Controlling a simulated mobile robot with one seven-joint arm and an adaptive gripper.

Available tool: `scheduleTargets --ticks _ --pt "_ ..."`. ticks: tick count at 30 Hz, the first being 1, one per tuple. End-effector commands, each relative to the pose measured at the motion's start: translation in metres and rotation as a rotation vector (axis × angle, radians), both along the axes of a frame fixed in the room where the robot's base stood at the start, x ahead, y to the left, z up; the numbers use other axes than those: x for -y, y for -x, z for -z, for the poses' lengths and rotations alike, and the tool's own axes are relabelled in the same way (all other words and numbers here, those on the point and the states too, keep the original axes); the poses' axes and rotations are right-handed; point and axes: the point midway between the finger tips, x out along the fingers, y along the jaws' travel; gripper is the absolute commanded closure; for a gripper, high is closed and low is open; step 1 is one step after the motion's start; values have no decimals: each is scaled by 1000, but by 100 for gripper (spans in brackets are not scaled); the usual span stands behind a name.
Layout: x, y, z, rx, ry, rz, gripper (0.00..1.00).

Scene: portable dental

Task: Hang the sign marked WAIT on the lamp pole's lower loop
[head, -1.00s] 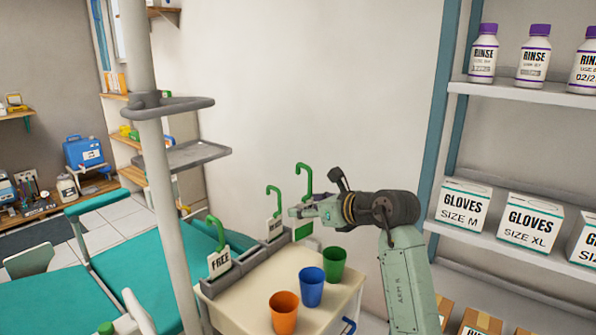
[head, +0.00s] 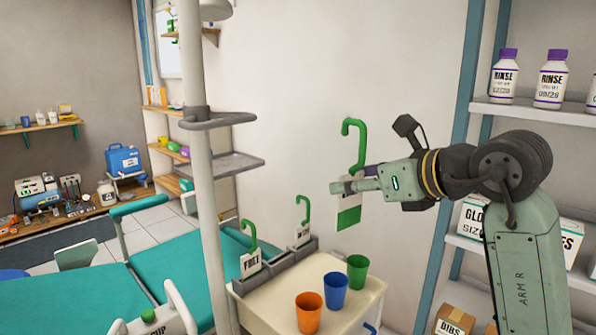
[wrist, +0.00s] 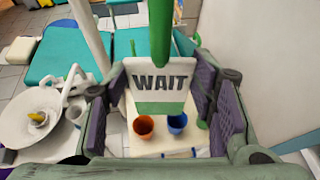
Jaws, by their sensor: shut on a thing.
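The WAIT sign (wrist: 160,80) is a white and green plate on a tall green hook. In the head view its hook (head: 352,140) rises above my gripper (head: 347,187), which is shut on the sign and holds it upright, above the cart. The purple finger pads flank the sign in the wrist view (wrist: 160,100). The lamp pole (head: 196,80) stands to the left, apart from the sign. A dark loop (head: 232,121) sticks out from the pole to the right, over a grey tray (head: 236,163). A grey part (head: 216,10) higher up is cut off by the frame.
On the cart (head: 270,310), a grey rack holds the FREE sign (head: 251,263) and another hooked sign (head: 303,234). Orange (head: 308,313), blue (head: 335,291) and green (head: 357,272) cups stand there too. A teal chair (head: 170,260) lies behind the pole. Shelves (head: 530,115) are at right.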

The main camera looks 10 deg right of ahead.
Motion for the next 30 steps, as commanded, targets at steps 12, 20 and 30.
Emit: scheduleTargets --ticks 12,20,30 --pt "-114 57 -44 0 -1 -178 76" --pt "-123 51 -45 0 -2 -185 76" --pt "-139 29 -45 0 -2 -184 76"
